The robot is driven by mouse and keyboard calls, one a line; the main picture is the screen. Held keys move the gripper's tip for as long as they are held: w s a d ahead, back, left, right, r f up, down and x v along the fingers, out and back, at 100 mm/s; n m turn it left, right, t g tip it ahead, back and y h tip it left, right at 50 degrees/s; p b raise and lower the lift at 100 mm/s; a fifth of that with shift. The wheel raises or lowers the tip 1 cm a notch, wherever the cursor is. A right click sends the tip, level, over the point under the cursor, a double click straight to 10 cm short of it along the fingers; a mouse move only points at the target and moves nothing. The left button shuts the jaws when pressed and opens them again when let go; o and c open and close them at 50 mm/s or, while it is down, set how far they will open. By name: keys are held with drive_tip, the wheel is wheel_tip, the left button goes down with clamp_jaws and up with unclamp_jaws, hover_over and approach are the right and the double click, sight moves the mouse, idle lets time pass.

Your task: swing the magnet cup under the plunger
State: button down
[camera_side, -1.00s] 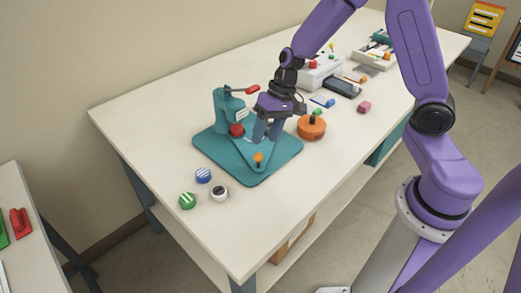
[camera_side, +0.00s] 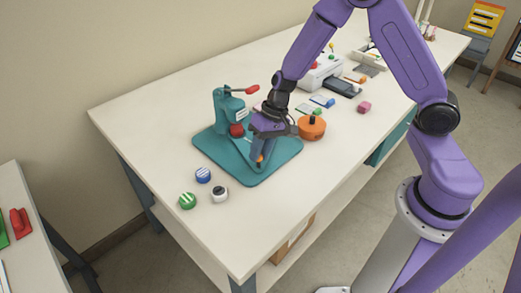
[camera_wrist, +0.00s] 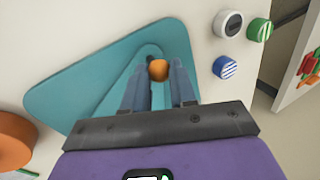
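The teal press stands on a teal base plate (camera_side: 215,150), with a red-tipped lever (camera_side: 253,89) at its top. A red round part (camera_side: 237,130) sits below the press head; I cannot tell whether it is the plunger or a cup. An orange knob (camera_side: 260,158) is at the front of the plate, away from the press head. In the wrist view the orange knob (camera_wrist: 158,70) is at the end of a teal swing arm. My gripper (camera_side: 258,160) points down there, its open fingers (camera_wrist: 160,78) on either side of the knob. The magnet cup is not clearly visible.
A blue striped button (camera_side: 203,175), a green one (camera_side: 187,201) and a white-and-black one (camera_side: 220,194) lie left of the plate. An orange round tool (camera_side: 312,127) stands close on the right. A pink block (camera_side: 364,107) lies farther off.

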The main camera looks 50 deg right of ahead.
drive_tip(key=shift+s+d+n, duration=0.1)
drive_tip(key=shift+d+n, duration=0.05)
drive_tip(key=shift+n, duration=0.15)
drive_tip(key=shift+s+d+n+g, duration=0.2)
drive_tip(key=shift+d+n+g, duration=0.1)
drive_tip(key=shift+d+n, duration=0.25)
drive_tip(key=shift+s+d+n+g, duration=0.2)
drive_tip(key=shift+d+n+g, duration=0.15)
drive_tip(key=shift+n, duration=0.4)
drive_tip(key=shift+s+d+n+g, duration=0.15)
drive_tip(key=shift+d+n+g, duration=0.1)
drive_tip(key=shift+d+n, duration=0.55)
drive_tip(key=shift+s+d+n+g, duration=0.1)
drive_tip(key=shift+d+n+g, duration=0.35)
drive_tip(key=shift+n, duration=0.65)
drive_tip(key=shift+d+r+n+g+h, duration=0.1)
drive_tip(key=shift+d+n+g+h, duration=0.3)
drive_tip(key=shift+d+n, duration=0.9)
drive_tip(key=shift+w+d+n+g+h, duration=0.15)
drive_tip(key=shift+w+d+n+h, duration=0.15)
drive_tip(key=shift+d+n, duration=0.45)
drive_tip(key=shift+w+d+n+g+h, duration=0.1)
drive_tip(key=shift+w+d+n+h, duration=0.2)
drive_tip(key=shift+n, duration=0.75)
drive_tip(key=shift+w+d+n+g+h, duration=0.35)
drive_tip(key=shift+w+d+n, duration=0.35)
drive_tip(key=shift+n, duration=0.6)
drive_tip(key=shift+w+d, duration=0.1)
drive_tip(key=shift+d, duration=0.1)
